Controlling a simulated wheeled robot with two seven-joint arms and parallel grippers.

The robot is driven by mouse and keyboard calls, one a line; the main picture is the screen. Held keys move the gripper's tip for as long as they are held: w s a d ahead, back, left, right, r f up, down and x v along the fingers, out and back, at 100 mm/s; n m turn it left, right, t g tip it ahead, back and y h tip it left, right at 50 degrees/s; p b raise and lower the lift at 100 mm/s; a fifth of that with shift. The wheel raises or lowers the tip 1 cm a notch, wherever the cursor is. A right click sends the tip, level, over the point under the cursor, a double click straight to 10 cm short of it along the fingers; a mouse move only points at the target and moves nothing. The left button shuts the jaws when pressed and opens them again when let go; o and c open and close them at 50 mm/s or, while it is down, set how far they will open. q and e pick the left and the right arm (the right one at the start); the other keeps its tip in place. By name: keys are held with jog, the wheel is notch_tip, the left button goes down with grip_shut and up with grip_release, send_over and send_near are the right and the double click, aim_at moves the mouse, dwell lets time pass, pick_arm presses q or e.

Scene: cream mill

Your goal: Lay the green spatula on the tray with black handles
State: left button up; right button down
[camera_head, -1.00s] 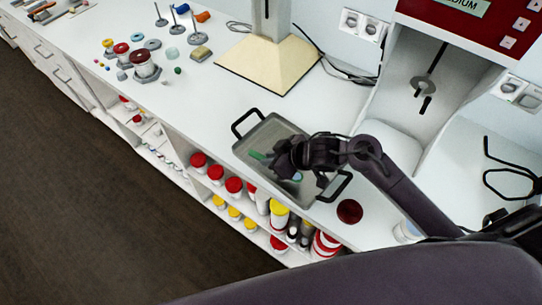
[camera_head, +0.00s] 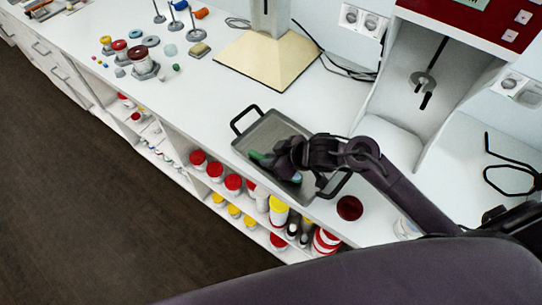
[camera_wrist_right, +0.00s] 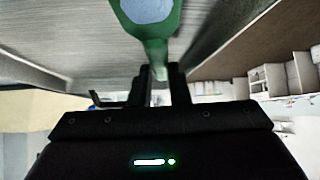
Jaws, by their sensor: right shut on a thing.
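The metal tray with black handles (camera_head: 272,129) lies on the white counter in the head view. My right gripper (camera_head: 271,162) is over the tray and partly covers it. It is shut on the green spatula (camera_head: 257,155), whose green end sticks out left of the fingers. In the right wrist view the green spatula (camera_wrist_right: 150,22) shows between the two fingertips (camera_wrist_right: 160,78), with a pale blue-grey patch on it. I cannot tell whether the spatula touches the tray floor. My left gripper is not in view.
A red round lid (camera_head: 349,208) sits on the counter right of the tray. A stand with a cream base (camera_head: 265,62) is behind it. Shelves with red and yellow lidded jars (camera_head: 233,183) lie below the counter edge. Small weights and spools (camera_head: 142,62) stand at left.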

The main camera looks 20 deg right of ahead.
jog(key=shift+f, duration=0.1)
jog(key=c, duration=1.3)
grip_release()
jog(key=shift+d, duration=0.1)
